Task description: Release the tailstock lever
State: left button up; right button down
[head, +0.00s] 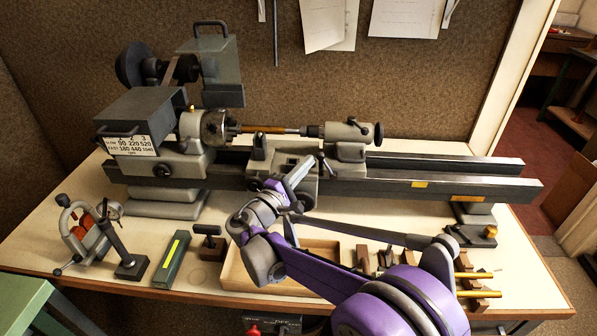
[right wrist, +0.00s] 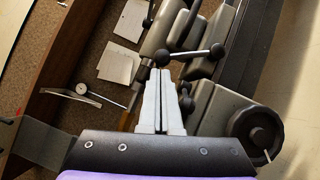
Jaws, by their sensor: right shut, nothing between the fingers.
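The grey tailstock (head: 345,131) sits on the lathe bed right of the centre, with a black handwheel at its right end. In the right wrist view the lever (right wrist: 194,53) is a bright rod ending in a black ball, just beyond the fingertips. My right gripper (head: 305,166) is shut and empty, close to the left of the lever. Its pale fingers also show in the right wrist view (right wrist: 158,76). Whether they touch the lever I cannot tell. My left gripper is not in view.
A brass rod (head: 262,129) runs between the chuck (head: 215,127) and the tailstock. The carriage handwheel (right wrist: 256,130) is close beside my right gripper. A wooden tray (head: 236,277) and small tools lie along the bench front. The bed right of the tailstock is clear.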

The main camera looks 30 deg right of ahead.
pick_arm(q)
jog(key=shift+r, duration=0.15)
pick_arm(e)
jog(key=shift+d+r, duration=0.1)
jog(key=shift+r, duration=0.05)
pick_arm(q)
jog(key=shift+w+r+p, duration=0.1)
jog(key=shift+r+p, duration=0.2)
jog(key=shift+p, duration=0.05)
pick_arm(e)
jog(key=shift+d+r+m+g, duration=0.1)
jog(key=shift+r+m+g, duration=0.05)
jog(key=shift+m+g, duration=0.2)
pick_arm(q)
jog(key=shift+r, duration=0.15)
pick_arm(e)
jog(key=shift+s+d+r, duration=0.1)
pick_arm(q)
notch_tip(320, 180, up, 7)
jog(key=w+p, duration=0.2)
jog(key=p, duration=0.3)
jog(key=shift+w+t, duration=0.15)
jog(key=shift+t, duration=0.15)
pick_arm(e)
jog(key=s+d+r+m+g+y, duration=0.1)
jog(key=s+d+r+m+y, duration=0.2)
jog(key=d, duration=0.4)
jog(key=shift+s+m, duration=0.65)
jog(key=shift+m, duration=0.2)
jog(key=shift+f, duration=0.1)
